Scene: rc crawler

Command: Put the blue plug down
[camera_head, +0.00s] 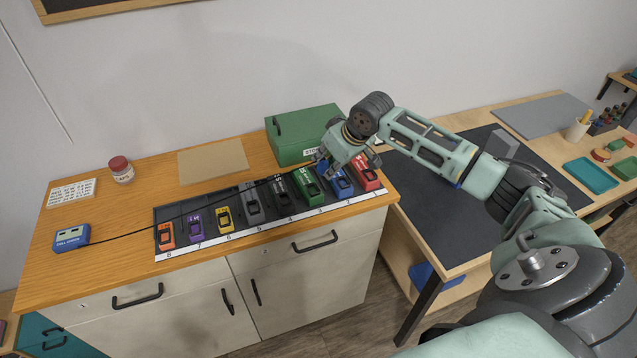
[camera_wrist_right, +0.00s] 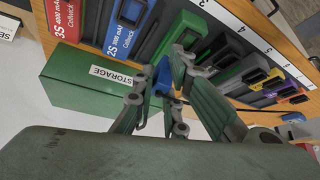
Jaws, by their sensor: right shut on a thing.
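My right gripper (camera_head: 324,166) is over the right part of the battery rack, in front of the green storage box. In the right wrist view my right gripper (camera_wrist_right: 158,92) is shut on the small blue plug (camera_wrist_right: 163,77), close to the green box. The head view does not show the plug clearly. A thin dark cable runs from the blue cell-check box (camera_head: 70,238) across the rack to my right gripper. My left gripper is not in view.
The dark rack (camera_head: 272,222) holds several coloured batteries in numbered slots. The green storage box (camera_head: 297,138) stands behind it. A tan mat (camera_head: 213,158), a jar (camera_head: 121,170) and a white label card (camera_head: 71,192) lie to the left; bare wood surrounds them.

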